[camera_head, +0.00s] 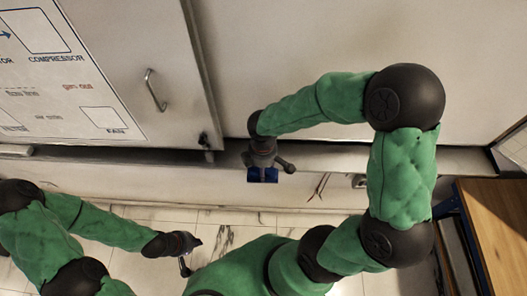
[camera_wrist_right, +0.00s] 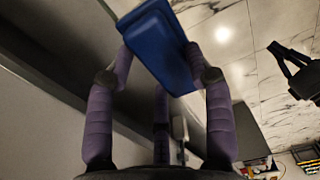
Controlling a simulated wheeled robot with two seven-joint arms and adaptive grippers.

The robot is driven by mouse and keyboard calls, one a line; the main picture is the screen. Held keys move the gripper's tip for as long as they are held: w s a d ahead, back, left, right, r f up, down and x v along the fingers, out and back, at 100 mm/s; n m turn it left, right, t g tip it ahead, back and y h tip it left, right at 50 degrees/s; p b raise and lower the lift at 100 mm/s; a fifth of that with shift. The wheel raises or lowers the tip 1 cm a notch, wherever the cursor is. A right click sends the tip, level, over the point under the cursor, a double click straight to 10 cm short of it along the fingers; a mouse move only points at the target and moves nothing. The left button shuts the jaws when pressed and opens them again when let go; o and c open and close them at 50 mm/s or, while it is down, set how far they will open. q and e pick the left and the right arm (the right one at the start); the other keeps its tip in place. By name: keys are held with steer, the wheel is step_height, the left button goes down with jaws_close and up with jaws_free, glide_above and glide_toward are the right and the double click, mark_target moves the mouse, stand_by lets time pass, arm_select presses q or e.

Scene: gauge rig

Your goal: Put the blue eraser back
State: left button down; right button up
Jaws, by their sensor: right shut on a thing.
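The blue eraser (camera_head: 262,175) is in the grasp of my right gripper (camera_head: 264,168), in front of the long grey ledge. In the right wrist view the eraser (camera_wrist_right: 160,45) sits between the purple fingers of my right gripper (camera_wrist_right: 160,75), which are shut on it. It is tilted, with its far end beyond the fingertips. My left gripper (camera_head: 190,254) is at the lower left over the tiled floor, away from the eraser. Its fingers are spread and empty. A dark gripper shape also shows at the right of the right wrist view.
A white board (camera_head: 65,70) with printed boxes and labels is at the upper left. A metal handle (camera_head: 155,90) is beside it. The grey ledge (camera_head: 330,158) runs below the pale panels. A wooden-topped bench (camera_head: 495,225) stands at the lower right. Marbled floor (camera_head: 225,235) is open below the ledge.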

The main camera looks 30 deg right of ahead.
steer(key=w+d, duration=0.1)
steer(key=w, duration=0.1)
steer(key=w+d, duration=0.1)
steer(key=w, duration=0.1)
steer(key=w+d+p, duration=0.1)
steer(key=w, duration=0.1)
steer(key=shift+d, duration=0.35)
steer(key=shift+f, duration=1.5)
steer(key=shift+w+f, duration=0.15)
steer(key=shift+f, duration=0.15)
steer(key=o, duration=1)
steer(key=shift+r, duration=0.1)
step_height(320, 180, up, 12)
